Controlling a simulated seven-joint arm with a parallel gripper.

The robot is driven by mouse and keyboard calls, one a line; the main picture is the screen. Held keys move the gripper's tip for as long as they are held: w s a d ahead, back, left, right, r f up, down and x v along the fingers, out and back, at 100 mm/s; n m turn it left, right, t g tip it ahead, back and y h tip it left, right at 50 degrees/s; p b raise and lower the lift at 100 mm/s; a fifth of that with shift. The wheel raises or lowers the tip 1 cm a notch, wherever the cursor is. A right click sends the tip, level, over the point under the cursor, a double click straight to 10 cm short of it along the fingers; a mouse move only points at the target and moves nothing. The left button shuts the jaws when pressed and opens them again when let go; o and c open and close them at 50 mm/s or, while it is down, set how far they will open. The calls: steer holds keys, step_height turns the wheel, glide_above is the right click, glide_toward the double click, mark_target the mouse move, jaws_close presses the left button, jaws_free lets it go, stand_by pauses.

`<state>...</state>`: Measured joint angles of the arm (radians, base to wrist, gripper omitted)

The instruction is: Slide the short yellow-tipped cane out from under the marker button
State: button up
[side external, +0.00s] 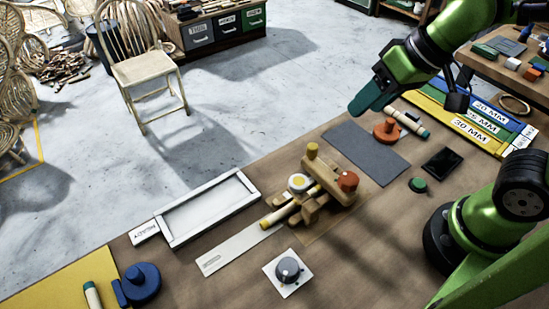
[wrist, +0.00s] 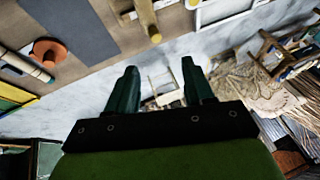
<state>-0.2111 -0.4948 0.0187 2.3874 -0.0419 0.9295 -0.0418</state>
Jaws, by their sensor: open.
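The short yellow-tipped cane (side external: 279,214) lies in the wooden bending jig (side external: 318,198) near the middle of the bench, its yellow end sticking out at the lower left. A round white button with a yellow centre (side external: 299,184) sits over it and hides part of its length; I take this for the marker button. My gripper (side external: 366,101) is above the far right part of the bench, well away from the cane. In the wrist view my gripper (wrist: 160,85) has its two fingers apart with nothing between them. The cane is not clearly visible there.
An orange knobbed disc (side external: 386,132) and a green-banded cane (side external: 408,122) lie beside a grey mat (side external: 366,152). A white tray (side external: 211,208), a ruler strip (side external: 237,247), a dial (side external: 288,270) and a blue knobbed piece (side external: 141,283) surround the jig. A green button (side external: 418,185) stands right.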

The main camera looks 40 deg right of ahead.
steer(key=w+a+f+n+g, duration=0.25)
steer(key=a+n, duration=0.35)
steer(key=a, duration=0.3)
steer(key=n+g+h, duration=0.2)
steer(key=n+h, duration=0.1)
steer(key=n, duration=1)
glide_above(270, 219)
step_height(270, 219, down, 3)
steer(key=shift+r, duration=0.2)
steer(key=shift+d, duration=0.1)
step_height(270, 219, down, 17)
jaws_close()
